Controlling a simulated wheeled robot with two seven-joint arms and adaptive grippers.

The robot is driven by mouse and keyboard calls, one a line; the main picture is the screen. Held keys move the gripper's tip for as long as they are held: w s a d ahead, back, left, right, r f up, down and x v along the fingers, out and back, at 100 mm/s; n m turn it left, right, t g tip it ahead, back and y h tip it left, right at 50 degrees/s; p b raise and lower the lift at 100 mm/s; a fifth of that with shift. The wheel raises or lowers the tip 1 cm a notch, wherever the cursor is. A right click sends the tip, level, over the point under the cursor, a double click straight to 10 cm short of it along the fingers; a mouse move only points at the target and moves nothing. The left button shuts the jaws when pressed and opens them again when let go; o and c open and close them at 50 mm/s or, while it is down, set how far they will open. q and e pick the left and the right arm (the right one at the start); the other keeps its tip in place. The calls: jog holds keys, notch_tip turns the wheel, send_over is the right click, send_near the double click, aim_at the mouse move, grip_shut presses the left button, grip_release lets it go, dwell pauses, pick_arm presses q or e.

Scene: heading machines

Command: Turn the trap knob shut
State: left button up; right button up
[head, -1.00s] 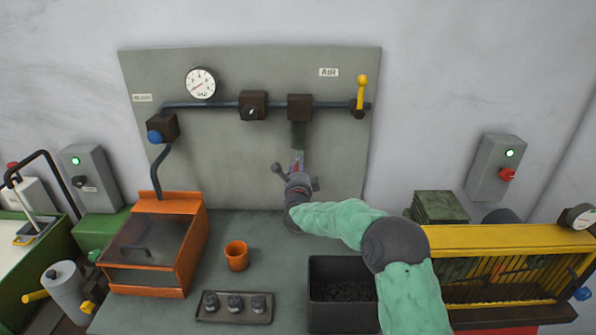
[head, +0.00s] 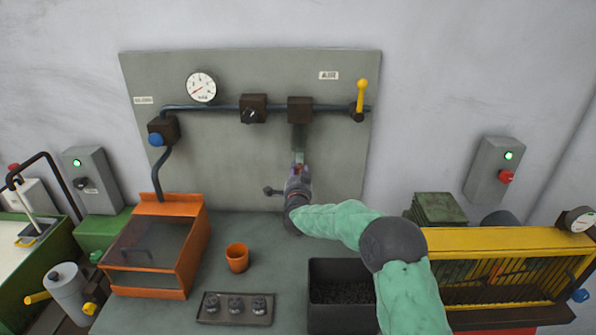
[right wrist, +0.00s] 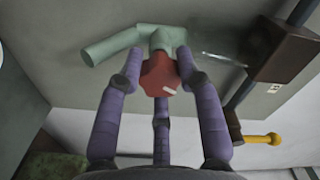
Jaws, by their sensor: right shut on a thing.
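The trap knob (right wrist: 160,76) is a red, many-sided knob with a white mark, seen in the right wrist view. It sits on the end of a pale green pipe fitting (right wrist: 128,42). My right gripper (right wrist: 161,72) is shut on the knob, its purple fingers around the sides. In the head view my right gripper (head: 299,176) is below the dark block on the air line and hides most of the knob. A thin pale streak (right wrist: 218,60) shows beside the fitting; I cannot tell what it is. My left gripper is not in view.
The air pipe (head: 215,107) carries a gauge (head: 201,87), dark blocks and a yellow lever (head: 361,96). Below stand an orange lidded box (head: 152,284), an orange cup (head: 237,258), a small tray (head: 208,319) and a black bin (head: 322,321). A yellow guard (head: 470,239) is at right.

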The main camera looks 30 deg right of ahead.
jog(key=n, duration=0.1)
jog(key=n+p, duration=0.1)
jog(key=n, duration=0.1)
jog(key=n+p, duration=0.1)
jog(key=shift+s+d+r+n, duration=0.1)
jog(key=shift+d+r+n, duration=0.2)
jog(key=shift+d+r, duration=0.05)
jog(key=shift+r+n, duration=0.1)
jog(key=shift+n, duration=0.5)
jog(key=shift+r, duration=0.25)
jog(key=o, duration=1.2)
jog(key=shift+a+f, duration=0.25)
jog(key=shift+f, duration=0.15)
jog(key=v, duration=1.2)
jog(key=shift+d, duration=0.1)
